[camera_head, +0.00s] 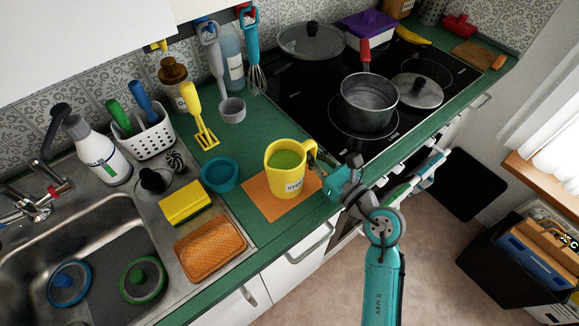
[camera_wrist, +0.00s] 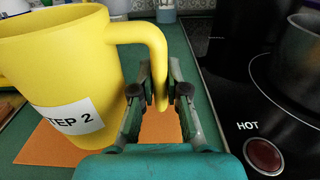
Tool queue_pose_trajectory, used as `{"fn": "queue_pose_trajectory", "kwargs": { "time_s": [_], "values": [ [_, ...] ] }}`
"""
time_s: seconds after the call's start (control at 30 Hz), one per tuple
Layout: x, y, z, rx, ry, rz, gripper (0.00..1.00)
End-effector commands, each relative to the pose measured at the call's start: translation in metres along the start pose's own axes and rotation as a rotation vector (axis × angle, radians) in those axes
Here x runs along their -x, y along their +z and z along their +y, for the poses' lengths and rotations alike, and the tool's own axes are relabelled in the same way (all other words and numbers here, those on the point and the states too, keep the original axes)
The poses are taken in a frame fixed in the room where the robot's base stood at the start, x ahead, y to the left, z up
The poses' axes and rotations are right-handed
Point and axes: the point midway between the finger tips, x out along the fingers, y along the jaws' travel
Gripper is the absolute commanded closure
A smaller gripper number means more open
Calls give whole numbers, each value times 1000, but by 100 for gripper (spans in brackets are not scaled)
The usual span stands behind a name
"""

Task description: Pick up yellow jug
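The yellow jug (camera_head: 289,168) stands upright on an orange mat (camera_head: 254,197) on the green counter, with green contents inside and a white label. In the wrist view the jug (camera_wrist: 70,50) fills the left side, and its label reads "STEP 2". Its handle (camera_wrist: 159,60) points toward my gripper. My gripper (camera_wrist: 160,88) has one finger on each side of the handle's lower part. The gaps are too small to tell whether the fingers press on it. In the head view my gripper (camera_head: 341,172) is at the jug's right, over the counter edge.
The black hob (camera_head: 305,107) with a saucepan (camera_head: 368,103) is right behind my gripper. A teal bowl (camera_head: 220,174), a yellow sponge (camera_head: 186,203) and an orange sponge dish (camera_head: 211,247) are left of the jug. The sink (camera_head: 38,243) is farther left.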

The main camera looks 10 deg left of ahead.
Motion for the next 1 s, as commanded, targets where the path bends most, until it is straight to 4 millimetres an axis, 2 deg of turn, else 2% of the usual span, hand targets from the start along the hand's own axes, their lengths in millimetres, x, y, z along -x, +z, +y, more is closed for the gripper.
{"fn": "queue_pose_trajectory", "kwargs": {
  "time_s": [0.3,0.43,0.8,1.0],
  "values": [
    [0,1,0,0,0,-2,100],
    [0,9,0,2,1,-4,100],
    [0,72,0,4,0,-5,100],
    [0,95,0,2,0,-3,100]
  ]
}}
